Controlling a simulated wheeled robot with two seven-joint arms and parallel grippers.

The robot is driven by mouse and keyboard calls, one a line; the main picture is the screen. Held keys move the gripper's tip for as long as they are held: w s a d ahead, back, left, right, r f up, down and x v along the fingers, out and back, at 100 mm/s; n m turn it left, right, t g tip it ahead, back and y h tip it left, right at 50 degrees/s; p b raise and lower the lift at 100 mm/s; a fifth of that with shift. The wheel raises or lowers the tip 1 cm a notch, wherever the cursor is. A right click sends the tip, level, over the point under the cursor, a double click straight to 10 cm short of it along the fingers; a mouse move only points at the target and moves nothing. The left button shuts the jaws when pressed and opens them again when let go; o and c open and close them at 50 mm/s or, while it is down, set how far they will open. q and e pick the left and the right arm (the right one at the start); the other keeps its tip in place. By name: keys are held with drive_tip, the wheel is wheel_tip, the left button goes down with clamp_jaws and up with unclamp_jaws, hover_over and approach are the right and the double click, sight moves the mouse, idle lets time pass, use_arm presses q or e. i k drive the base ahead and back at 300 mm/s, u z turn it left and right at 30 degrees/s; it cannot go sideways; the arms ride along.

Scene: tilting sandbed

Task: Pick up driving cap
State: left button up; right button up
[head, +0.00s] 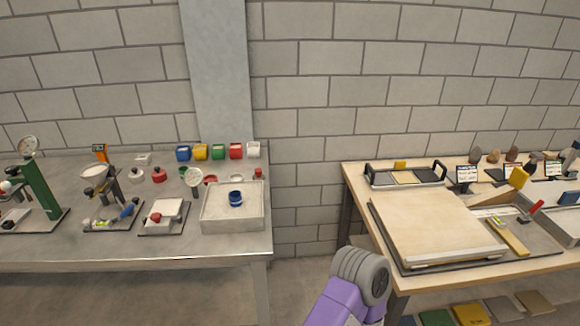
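No object can be surely identified as the driving cap at this size. A small blue cylindrical piece with a dark top (235,198) stands on the pale bed of a shallow grey tray (232,224) on the left metal table; it may be the cap or carry it. Small red pieces lie nearby, one (159,175) behind the tray's left side and one at the tray's back right corner (258,173). A purple and grey link of my arm rises at the bottom centre, in front of the gap between the tables. Neither gripper shows.
The metal table (130,261) holds several small devices, a green stand (42,187) and a row of coloured bins along the wall. The wooden table (452,275) at right carries a large tilted board (435,225) and tools. A gap separates the tables.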

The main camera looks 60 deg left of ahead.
sight(259, 175)
drive_tip(key=i, duration=1.5)
drive_tip(key=u, duration=3.75)
